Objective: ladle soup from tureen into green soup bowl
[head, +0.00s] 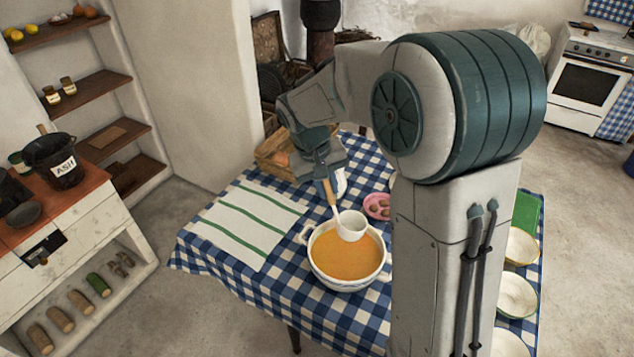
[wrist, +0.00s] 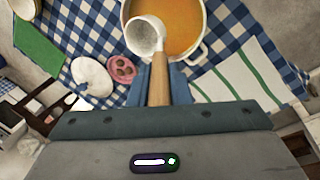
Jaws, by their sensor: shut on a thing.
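My gripper (head: 328,180) is shut on the wooden handle of a ladle (head: 351,224) with a white cup. The handle also runs out between the fingers in the wrist view (wrist: 160,86). The cup overlaps the rim of the white tureen (head: 318,270), which is filled with orange soup; I cannot tell whether it touches the soup. In the wrist view the cup (wrist: 143,36) looks pale inside, with no soup seen.
A blue checked cloth covers the table (head: 232,272). A green-striped white towel (head: 245,225) lies left of the tureen. A wooden crate (head: 273,160) stands behind. A pink dish (head: 376,206) and a white lid (wrist: 92,76) lie near the tureen. A flat green thing (head: 526,213) lies at right.

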